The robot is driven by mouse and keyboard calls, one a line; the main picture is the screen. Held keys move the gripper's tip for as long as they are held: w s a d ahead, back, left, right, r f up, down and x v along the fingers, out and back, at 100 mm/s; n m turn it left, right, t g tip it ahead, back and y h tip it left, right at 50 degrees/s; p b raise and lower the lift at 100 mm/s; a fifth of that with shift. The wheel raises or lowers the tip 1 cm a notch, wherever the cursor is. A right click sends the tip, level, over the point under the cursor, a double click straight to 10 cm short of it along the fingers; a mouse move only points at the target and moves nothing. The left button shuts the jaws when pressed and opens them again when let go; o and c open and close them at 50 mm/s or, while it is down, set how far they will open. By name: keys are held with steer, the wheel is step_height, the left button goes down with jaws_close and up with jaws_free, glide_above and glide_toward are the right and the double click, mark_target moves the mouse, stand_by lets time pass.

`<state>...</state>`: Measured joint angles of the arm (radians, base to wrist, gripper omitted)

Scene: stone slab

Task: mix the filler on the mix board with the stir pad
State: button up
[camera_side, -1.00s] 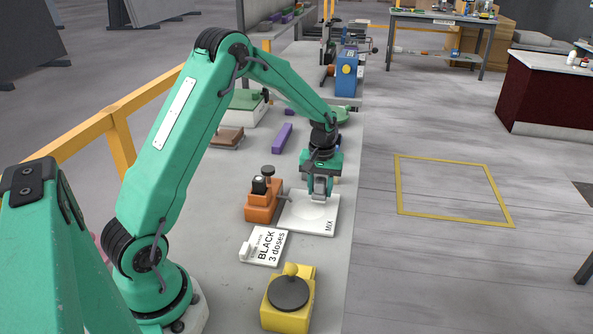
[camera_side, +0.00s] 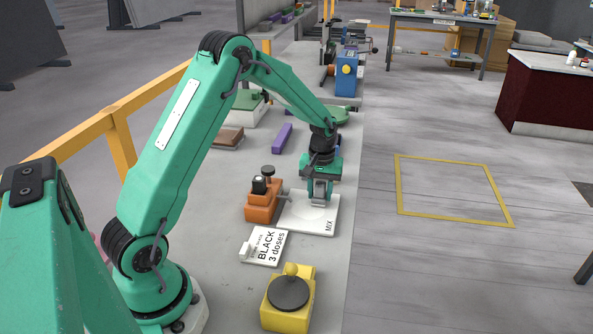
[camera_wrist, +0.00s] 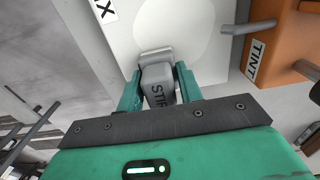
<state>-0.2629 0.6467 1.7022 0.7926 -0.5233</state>
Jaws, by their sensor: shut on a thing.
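The white mix board (camera_side: 330,226), marked MIX, lies on the slab and also shows in the wrist view (camera_wrist: 117,35). A pale round area (camera_side: 312,213) is at its middle; I cannot make out any separate filler on it. My gripper (camera_side: 320,186) is over the far part of the board. In the wrist view my gripper (camera_wrist: 160,90) is shut on the grey stir pad (camera_wrist: 157,75), lettered STIR. The pad's tip is at the edge of the round area; I cannot tell whether it touches the board.
An orange tint dispenser (camera_side: 262,208) stands just left of the board, its spout reaching toward it. A white card (camera_side: 264,247) reading "BLACK 3 doses" stands in front. A yellow block with a dark disc (camera_side: 289,293) is nearer. Purple bars lie farther back.

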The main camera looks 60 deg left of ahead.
mark_target(314, 219)
steer(key=shift+s+d, duration=0.1)
steer(key=shift+s+d, duration=1.15)
steer(key=shift+d, duration=0.1)
steer(key=shift+s+d+f, duration=0.2)
steer(key=shift+s+d, duration=0.9)
steer(key=shift+s, duration=0.1)
steer(key=shift+s+d, duration=0.1)
steer(key=shift+s, duration=0.05)
steer(key=shift+f, duration=0.1)
